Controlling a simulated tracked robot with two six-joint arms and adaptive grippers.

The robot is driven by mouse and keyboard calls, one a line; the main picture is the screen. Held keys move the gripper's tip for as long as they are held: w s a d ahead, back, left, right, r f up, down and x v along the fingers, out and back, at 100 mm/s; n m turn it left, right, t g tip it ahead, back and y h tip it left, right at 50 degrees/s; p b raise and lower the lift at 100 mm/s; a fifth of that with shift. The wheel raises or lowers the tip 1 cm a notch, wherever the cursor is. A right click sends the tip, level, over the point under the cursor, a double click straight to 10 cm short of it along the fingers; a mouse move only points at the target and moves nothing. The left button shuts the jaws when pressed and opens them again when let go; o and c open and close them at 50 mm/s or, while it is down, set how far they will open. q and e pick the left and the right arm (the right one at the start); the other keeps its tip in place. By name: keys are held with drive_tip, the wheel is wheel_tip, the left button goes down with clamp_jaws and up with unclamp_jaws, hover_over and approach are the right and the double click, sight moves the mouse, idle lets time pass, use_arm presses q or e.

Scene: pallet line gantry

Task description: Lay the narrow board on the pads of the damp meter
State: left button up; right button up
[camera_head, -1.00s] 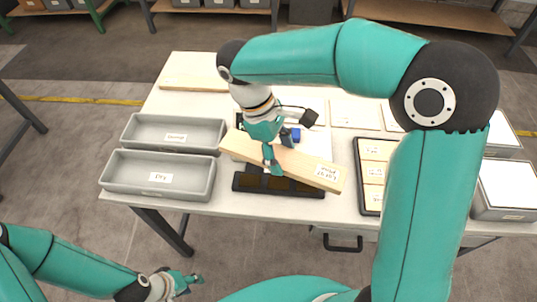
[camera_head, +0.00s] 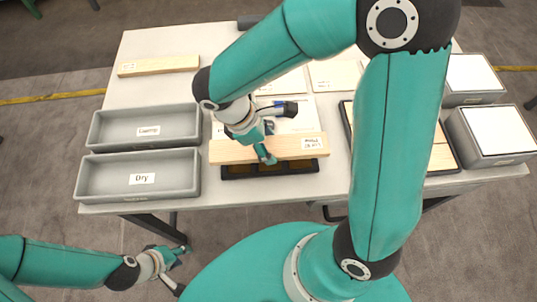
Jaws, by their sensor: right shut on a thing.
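My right gripper (camera_head: 264,152) is shut on a narrow pale wood board (camera_head: 233,152), which has a white label near its right end. The board lies level across the picture, over the rear part of a low black tray-like frame (camera_head: 239,171) with brown inner panels. I cannot tell whether board and frame touch. A dark device (camera_head: 284,109) shows just behind the board, partly hidden by my gripper; it may be the damp meter, and its pads cannot be made out. My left gripper (camera_head: 178,262) is open and empty, low in front of the table.
Two grey bins, the rear one (camera_head: 144,126) and the front one labelled Dry (camera_head: 138,176), stand at the left. Another board (camera_head: 158,66) lies at the back left. A dark-rimmed tray (camera_head: 444,170) and grey boxes with white lids (camera_head: 497,130) are at the right.

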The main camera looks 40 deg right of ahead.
drive_tip(key=shift+s+f, duration=0.15)
drive_tip(key=shift+f, duration=3.3)
drive_tip(key=o, duration=1.3)
drive_tip(key=shift+f, duration=0.1)
drive_tip(key=shift+c, duration=0.2)
drive_tip(key=v, duration=1.2)
drive_tip(key=shift+d, duration=0.1)
